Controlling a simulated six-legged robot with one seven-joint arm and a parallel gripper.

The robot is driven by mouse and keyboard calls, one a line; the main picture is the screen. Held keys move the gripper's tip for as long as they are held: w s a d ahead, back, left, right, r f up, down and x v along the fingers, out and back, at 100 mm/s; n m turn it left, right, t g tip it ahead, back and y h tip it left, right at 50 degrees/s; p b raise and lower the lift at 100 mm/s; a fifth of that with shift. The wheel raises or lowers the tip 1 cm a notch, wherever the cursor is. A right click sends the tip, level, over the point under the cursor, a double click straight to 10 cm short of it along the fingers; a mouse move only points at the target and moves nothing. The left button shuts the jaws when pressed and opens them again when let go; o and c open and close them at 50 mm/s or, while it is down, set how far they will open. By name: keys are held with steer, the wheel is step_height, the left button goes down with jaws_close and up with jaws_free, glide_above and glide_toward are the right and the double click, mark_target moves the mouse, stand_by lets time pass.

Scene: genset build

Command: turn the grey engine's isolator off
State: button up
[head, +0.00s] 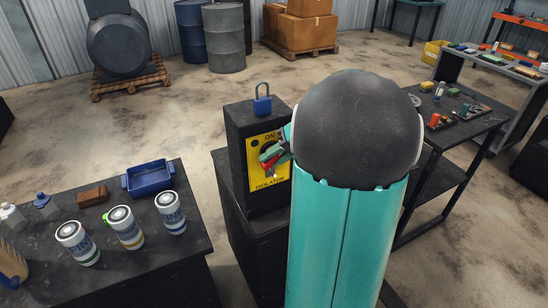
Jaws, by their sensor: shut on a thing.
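The isolator (253,184) is a yellow plate marked "ON" at the top and "ISOLATOR" at the bottom, on the front of a dark upright box (240,120). A red handle (269,163) shows at its middle, tilted. My gripper (271,157) is at the plate, shut on the red handle. My teal and black arm hides the right part of the plate and most of my gripper. A blue padlock (262,105) stands on top of the box. I cannot tell any grey engine apart here.
A dark table (150,265) at the left holds several cans, a blue tray (149,178), a brown block (92,196) and bottles. A dark table (480,125) with small parts stands at the right. Barrels and boxes on a pallet are at the back. Open floor lies between.

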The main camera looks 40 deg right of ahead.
steer(key=m+t+y, duration=0.1)
steer(key=y, duration=0.3)
steer(key=shift+t, duration=0.4)
steer(key=shift+r+m+t+y, duration=0.2)
steer(key=shift+m+t+y, duration=0.6)
steer(key=shift+t+y, duration=0.5)
steer(key=shift+o, duration=0.2)
steer(key=shift+y, duration=0.3)
steer(key=o, duration=0.8)
steer(key=shift+s, duration=0.1)
steer(key=shift+c, duration=0.2)
steer(key=v, duration=1.3)
steer(key=shift+d, duration=0.3)
steer(key=shift+s+d+r, duration=0.1)
steer(key=shift+s, duration=0.05)
